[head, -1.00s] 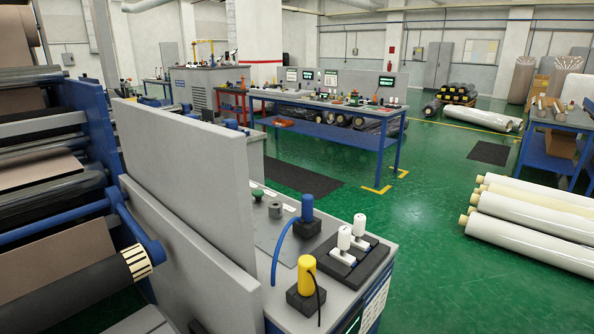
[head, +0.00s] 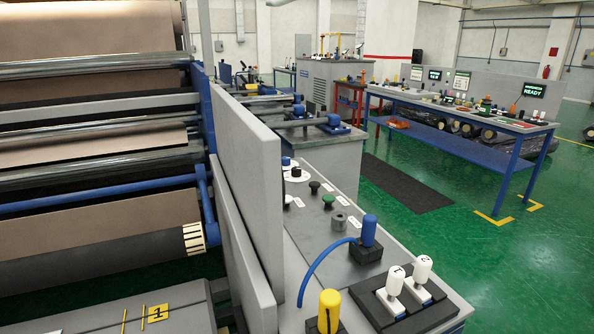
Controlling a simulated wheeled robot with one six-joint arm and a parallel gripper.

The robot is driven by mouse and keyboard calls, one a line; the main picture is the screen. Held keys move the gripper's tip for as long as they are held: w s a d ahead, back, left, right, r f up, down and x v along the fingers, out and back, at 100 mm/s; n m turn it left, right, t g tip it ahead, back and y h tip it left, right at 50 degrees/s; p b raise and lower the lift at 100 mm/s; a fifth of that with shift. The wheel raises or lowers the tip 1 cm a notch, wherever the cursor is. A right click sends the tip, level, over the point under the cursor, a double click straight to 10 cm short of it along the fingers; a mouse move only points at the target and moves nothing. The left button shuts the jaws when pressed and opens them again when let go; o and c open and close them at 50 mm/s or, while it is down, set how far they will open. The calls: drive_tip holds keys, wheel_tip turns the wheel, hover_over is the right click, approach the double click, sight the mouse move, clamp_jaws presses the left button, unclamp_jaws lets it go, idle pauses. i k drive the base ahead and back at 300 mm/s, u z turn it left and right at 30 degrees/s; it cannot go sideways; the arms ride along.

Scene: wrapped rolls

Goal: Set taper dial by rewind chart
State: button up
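The grey control console (head: 295,248) stands in front of me beside the winding machine. Near its far end are a round white plate with a dark knob (head: 294,172) and a small blue knob (head: 286,161). I cannot read any scale on the white plate or tell if it is the taper dial. A black knob (head: 314,187), a green knob (head: 327,201) and a grey round knob (head: 339,219) follow, with small white labels beside them. A pale sheet (head: 461,82) stands on the far bench; whether it is the rewind chart I cannot tell. My gripper is not in view.
A tall grey panel (head: 250,190) edges the console. Its near end carries a blue plug (head: 369,232), a yellow one (head: 329,312) and two white-topped levers (head: 422,269). Green floor (head: 480,250) is free on the right.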

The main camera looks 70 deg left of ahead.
sight(296, 171)
drive_tip(key=z, duration=0.05)
drive_tip(key=i, duration=1.75)
drive_tip(key=u, duration=5.2)
drive_tip(key=k, duration=0.65)
drive_tip(key=z, duration=0.65)
